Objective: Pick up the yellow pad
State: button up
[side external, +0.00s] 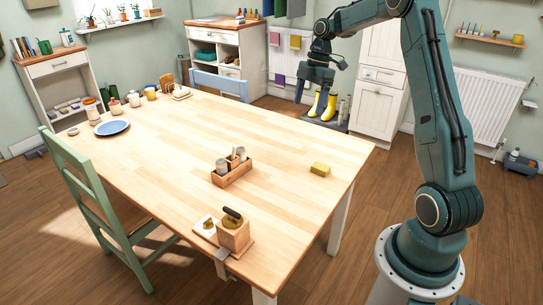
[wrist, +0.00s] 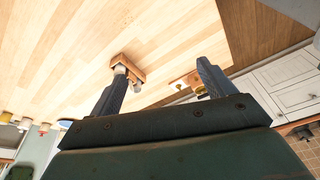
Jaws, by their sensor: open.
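My gripper (side external: 313,91) hangs in the air beyond the table's far right edge in that view, well above and apart from the pad. In the wrist view my gripper (wrist: 160,88) has its two fingers spread wide with nothing held between them. A small yellow patch shows beside the right finger there; I cannot tell whether it is the pad.
A wooden box (side external: 233,237) sits at the table's front corner. A blue plate (side external: 112,128) and jars are at the far left. A green chair (side external: 95,205) stands at the left.

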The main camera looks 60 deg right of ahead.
jog(key=s+d+f+n+y, duration=0.1)
jog(key=s+d+f+n, duration=0.3)
jog(key=d+f, duration=0.8)
jog(key=shift+s+f+y, duration=0.15)
jog(key=shift+f+y, duration=0.15)
jog(key=shift+f, duration=0.25)
jog(key=shift+f, duration=0.1)
send_over(321, 166)
jog(key=d, duration=0.2)
jog(key=shift+s+d+f, duration=0.1)
jog(key=shift+f, duration=1.85)
jog(key=shift+s+d+f, duration=0.1)
jog(key=shift+f, duration=1.85)
jog(key=shift+g, duration=0.3)
jog(key=shift+x, duration=2.55)
jog(key=shift+w, duration=0.15)
jog(key=c, duration=1.1)
